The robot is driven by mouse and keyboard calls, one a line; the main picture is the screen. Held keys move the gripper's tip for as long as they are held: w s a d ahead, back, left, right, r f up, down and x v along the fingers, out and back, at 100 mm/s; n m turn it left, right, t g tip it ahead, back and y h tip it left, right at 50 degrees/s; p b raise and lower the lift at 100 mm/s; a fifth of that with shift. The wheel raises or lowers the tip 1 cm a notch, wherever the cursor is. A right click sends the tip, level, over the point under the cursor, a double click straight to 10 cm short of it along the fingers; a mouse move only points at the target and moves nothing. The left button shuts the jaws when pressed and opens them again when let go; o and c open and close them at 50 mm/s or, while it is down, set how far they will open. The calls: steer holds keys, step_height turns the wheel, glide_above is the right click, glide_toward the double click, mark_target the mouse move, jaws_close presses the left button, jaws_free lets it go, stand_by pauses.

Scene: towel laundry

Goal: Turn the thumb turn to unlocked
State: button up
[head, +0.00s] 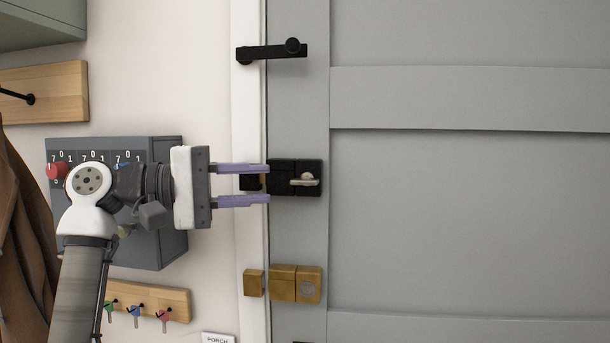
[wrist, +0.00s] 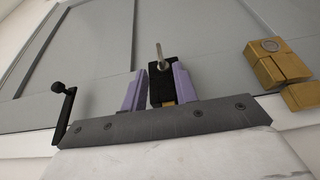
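The thumb turn (head: 304,181) is a small pale metal lever on a black lock body (head: 283,175), mounted near the left edge of the grey door. It lies roughly horizontal in the head view. In the wrist view the thumb turn (wrist: 161,54) stands out from the black lock body (wrist: 160,85), between the fingers in the picture. My gripper (head: 268,183) is open, with two purple fingers apart and pointing right. Its tips reach the left part of the lock in the head view, short of the thumb turn. The gripper (wrist: 156,85) holds nothing.
A grey box with number dials (head: 95,147) hangs behind my arm. Hooks with keys (head: 145,302) are lower left. The door's right side (head: 470,220) is clear.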

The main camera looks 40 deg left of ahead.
mark_target(304, 179)
steer(key=p+x, duration=0.2)
steer(key=x, duration=0.6)
jaws_close()
